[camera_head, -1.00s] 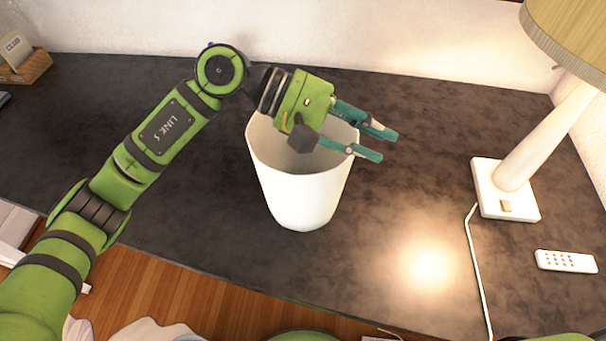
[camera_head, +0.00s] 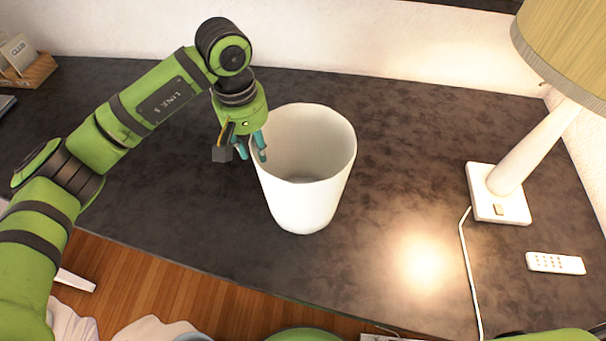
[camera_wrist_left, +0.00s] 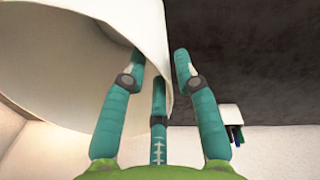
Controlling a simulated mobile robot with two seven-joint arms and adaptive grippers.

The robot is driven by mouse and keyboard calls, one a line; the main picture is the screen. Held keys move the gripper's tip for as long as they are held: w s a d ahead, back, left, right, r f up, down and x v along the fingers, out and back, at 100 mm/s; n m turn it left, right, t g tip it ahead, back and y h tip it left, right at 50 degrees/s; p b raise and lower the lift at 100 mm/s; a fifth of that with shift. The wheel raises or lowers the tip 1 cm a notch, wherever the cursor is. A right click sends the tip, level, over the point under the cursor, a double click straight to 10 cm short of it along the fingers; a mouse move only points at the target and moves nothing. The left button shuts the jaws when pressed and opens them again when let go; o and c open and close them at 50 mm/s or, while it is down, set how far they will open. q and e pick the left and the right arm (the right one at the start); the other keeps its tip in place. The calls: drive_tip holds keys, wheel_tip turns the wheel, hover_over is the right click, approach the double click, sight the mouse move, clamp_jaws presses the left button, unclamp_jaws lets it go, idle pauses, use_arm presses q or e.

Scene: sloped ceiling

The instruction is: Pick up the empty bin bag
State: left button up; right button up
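A white, open-topped bin (camera_head: 312,195) stands upright on the dark table and looks empty inside. No separate bin bag can be made out on or in it. My left gripper (camera_head: 252,150) points down at the bin's left rim. In the left wrist view, the bin wall (camera_wrist_left: 55,65) fills the upper left, and its rim passes between the spread fingers of my left gripper (camera_wrist_left: 160,65). One finger is on the inner side and one on the outer side. The fingers look open; contact with the wall cannot be told. My right gripper is not in view.
A lamp base (camera_head: 498,195) with a white cord and a remote (camera_head: 556,263) are at the right of the table (camera_head: 400,130). A wooden holder (camera_head: 30,72) is at the far left. The wall runs behind. The table around the bin is clear.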

use_arm(q)
drive_tip(key=shift+d+f, duration=0.1)
drive_tip(key=shift+f, duration=0.6)
clamp_jaws()
